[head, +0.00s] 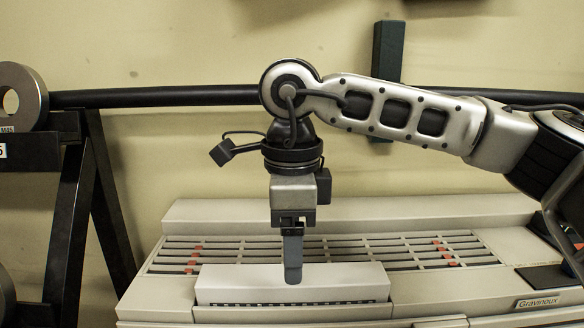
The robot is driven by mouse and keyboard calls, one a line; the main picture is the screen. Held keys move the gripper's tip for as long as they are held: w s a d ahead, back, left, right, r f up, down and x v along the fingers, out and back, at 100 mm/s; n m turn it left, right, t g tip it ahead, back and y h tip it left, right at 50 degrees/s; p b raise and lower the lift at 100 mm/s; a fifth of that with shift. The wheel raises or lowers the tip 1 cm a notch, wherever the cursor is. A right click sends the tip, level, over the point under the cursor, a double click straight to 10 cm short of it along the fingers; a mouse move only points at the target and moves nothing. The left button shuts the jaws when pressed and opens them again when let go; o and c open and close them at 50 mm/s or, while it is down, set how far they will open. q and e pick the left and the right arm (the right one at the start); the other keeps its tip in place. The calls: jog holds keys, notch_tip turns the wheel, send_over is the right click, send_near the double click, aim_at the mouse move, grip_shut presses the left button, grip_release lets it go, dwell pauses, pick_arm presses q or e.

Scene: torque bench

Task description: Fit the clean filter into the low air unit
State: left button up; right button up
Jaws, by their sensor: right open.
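The low air unit (440,284) is a wide beige-grey casing along the bottom of the head view, labelled "Gravinoux" at its right. Its top has a slatted grille (360,246) with several orange tabs. A pale oblong block (225,283) with a dark notched strip along its lower front sits at the unit's front middle; I cannot tell whether it is the clean filter or part of the unit. My right gripper (292,272) is open and points straight down, its fingers seen edge-on in front of the block. I cannot tell whether they touch it. My left gripper is out of view.
A dark rack (72,235) stands at the left, with a bar (160,97) and a grey weight plate (30,88). A dark upright box (388,52) is on the wall behind my arm. A dark flat piece (548,277) lies at the unit's right.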

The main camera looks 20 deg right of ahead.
notch_tip(320, 180, up, 12)
jog(key=shift+f, duration=0.2)
jog(key=shift+s+f, duration=0.1)
